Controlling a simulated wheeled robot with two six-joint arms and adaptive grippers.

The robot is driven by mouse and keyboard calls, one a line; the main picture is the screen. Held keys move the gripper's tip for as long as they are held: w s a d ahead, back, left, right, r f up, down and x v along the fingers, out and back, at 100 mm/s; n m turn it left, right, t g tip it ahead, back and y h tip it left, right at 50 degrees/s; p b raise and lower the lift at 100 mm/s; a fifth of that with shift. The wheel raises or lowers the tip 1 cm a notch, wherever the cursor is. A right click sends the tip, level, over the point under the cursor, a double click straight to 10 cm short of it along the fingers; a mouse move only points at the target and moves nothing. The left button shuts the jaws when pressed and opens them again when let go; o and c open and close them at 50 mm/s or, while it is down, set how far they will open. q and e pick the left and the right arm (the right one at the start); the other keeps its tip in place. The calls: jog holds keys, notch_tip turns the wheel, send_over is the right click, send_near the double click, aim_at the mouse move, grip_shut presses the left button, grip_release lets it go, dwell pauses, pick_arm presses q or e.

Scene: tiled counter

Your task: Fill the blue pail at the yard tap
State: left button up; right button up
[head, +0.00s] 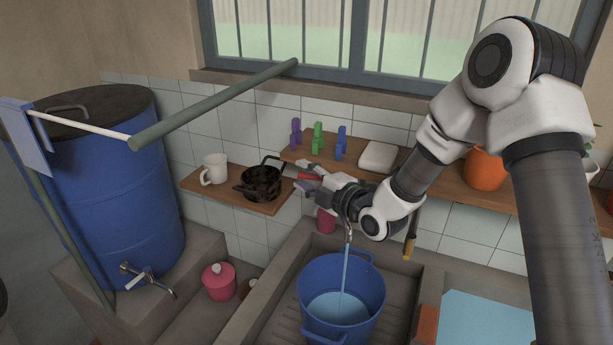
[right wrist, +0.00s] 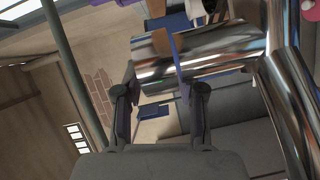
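The blue pail (head: 372,289) stands upright in the grey sink under the tap spout (head: 348,233). A thin stream of water (head: 345,270) runs from the spout into it, and pale blue water (head: 335,308) shows inside, below the rim. My right gripper (head: 306,180) is above and behind the pail at the tap, beside a red part (head: 310,176). In the right wrist view its fingers (right wrist: 155,62) stand apart around or in front of a shiny chrome body (right wrist: 215,55); contact is unclear. Much of the tap is hidden by my right arm. My left gripper is not visible.
A wooden shelf (head: 450,181) along the tiled wall holds small coloured figures, a white block and an orange pot (head: 484,168). A lower shelf has a white mug (head: 215,167) and dark pot (head: 262,182).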

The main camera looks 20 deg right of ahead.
jog(key=shift+s+d, duration=0.1)
jog(key=shift+s, duration=0.1)
jog(key=v, duration=1)
jog(key=shift+s+d, duration=0.1)
jog(key=shift+s, duration=0.7)
dwell(0.7)
